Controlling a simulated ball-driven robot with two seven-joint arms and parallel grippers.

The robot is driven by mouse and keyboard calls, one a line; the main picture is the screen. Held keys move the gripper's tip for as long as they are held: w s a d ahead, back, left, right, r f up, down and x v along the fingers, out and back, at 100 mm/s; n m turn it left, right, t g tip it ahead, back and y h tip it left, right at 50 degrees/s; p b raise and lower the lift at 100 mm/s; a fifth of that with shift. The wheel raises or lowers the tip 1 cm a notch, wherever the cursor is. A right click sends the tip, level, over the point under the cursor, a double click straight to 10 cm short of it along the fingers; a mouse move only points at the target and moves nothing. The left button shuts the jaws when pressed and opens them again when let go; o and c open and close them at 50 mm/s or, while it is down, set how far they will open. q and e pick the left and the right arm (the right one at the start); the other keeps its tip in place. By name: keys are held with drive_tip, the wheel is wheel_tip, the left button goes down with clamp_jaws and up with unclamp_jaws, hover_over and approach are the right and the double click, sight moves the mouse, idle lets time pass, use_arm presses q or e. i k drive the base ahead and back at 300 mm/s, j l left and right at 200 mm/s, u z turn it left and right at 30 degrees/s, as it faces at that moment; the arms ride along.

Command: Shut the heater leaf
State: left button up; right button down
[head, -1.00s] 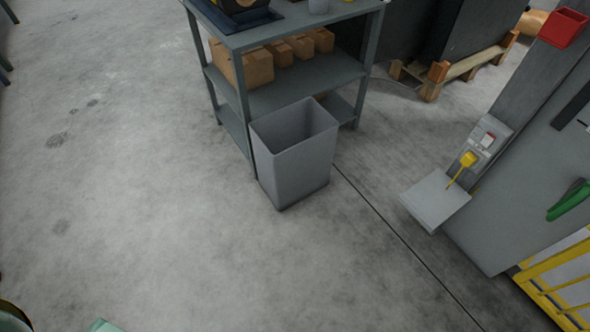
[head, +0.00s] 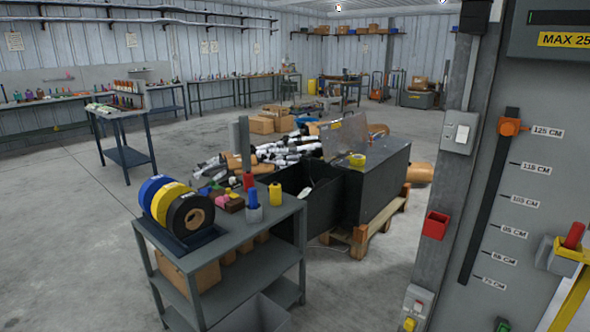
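No part is clearly marked as a heater. A black box-shaped unit (head: 378,185) stands on a wooden pallet in the middle of the head view. A dark upright panel (head: 312,203) stands at its left side, angled toward me, with a dark gap between them. It may be an open leaf, but I cannot tell for sure. The grey shelf unit hides part of its lower left. Neither of my grippers is in view.
A grey shelf unit (head: 240,237) with tape rolls (head: 170,202) stands in front of the black unit. The wooden pallet (head: 350,238) sticks out below it. A tall grey column with a centimetre scale (head: 520,190) blocks the right. Open floor (head: 70,240) lies left.

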sight(339, 135)
drive_tip(key=i+j+u, duration=0.3)
drive_tip(key=j+u, duration=0.15)
drive_tip(key=i+j+u, duration=0.3)
drive_tip(key=u, duration=0.15)
drive_tip(key=i+j+u, duration=0.2)
drive_tip(key=i+u, duration=0.5)
drive_tip(key=i, duration=0.95)
drive_tip(key=i+z, duration=0.1)
drive_tip(key=i, duration=0.9)
drive_tip(key=i+j, duration=0.25)
drive_tip(key=i, duration=0.8)
drive_tip(key=i+l+z, duration=0.15)
drive_tip(key=i+z, duration=0.8)
drive_tip(key=i+j+z, duration=0.1)
drive_tip(key=i+z, duration=0.25)
drive_tip(key=z, duration=0.15)
drive_tip(key=i+l+z, duration=0.2)
drive_tip(key=i+z, duration=0.2)
drive_tip(key=i+l+z, duration=0.1)
drive_tip(key=i+z, duration=0.65)
drive_tip(key=i+j+z, duration=0.2)
drive_tip(key=i+z, duration=0.2)
drive_tip(key=i+j+z, duration=0.1)
drive_tip(key=i+z, duration=0.2)
drive_tip(key=i, duration=0.15)
drive_tip(key=i+j+z, duration=0.15)
drive_tip(key=i+z, duration=0.15)
drive_tip(key=i, duration=0.15)
drive_tip(key=i+j+z, duration=0.3)
drive_tip(key=i, duration=0.1)
